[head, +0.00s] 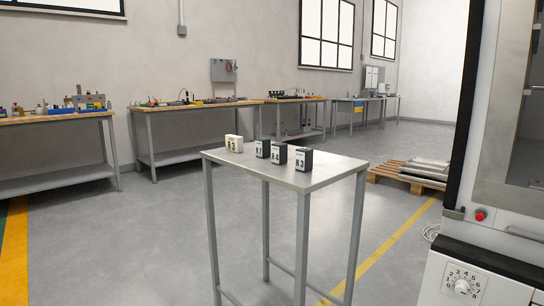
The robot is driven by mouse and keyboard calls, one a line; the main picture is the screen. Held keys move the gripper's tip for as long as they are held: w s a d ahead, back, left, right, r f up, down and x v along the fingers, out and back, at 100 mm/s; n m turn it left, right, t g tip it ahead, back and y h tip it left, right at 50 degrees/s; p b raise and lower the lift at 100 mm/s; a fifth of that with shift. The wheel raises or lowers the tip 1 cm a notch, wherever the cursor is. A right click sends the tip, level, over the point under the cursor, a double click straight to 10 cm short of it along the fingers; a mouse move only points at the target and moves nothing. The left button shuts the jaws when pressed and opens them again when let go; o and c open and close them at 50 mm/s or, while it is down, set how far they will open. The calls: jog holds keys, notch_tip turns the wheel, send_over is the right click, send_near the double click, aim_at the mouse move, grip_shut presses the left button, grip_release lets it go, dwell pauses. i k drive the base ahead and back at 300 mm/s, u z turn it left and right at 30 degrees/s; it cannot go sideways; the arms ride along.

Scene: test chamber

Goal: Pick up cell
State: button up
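Several small block-shaped cells stand in a row on a small metal table (310,182) in the head view. The leftmost is a cream cell (234,143) with a dark label that seems to read "R 3". To its right stand a black cell (263,149) with a white label, another black cell (279,154), and a black cell (303,160) whose label seems to read "R 3". The cream one stands apart from the black ones by a small gap. My gripper is not in view.
A white cabinet (478,278) with a dial and a red button (480,215) stands close on the right. A pallet (412,177) with flat panels lies behind the table. Workbenches (60,118) line the back wall. The floor left of the table is clear.

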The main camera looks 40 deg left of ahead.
aim_at(304, 156)
jog(key=u, duration=1)
jog(key=i, duration=1)
jog(key=u, duration=1.05)
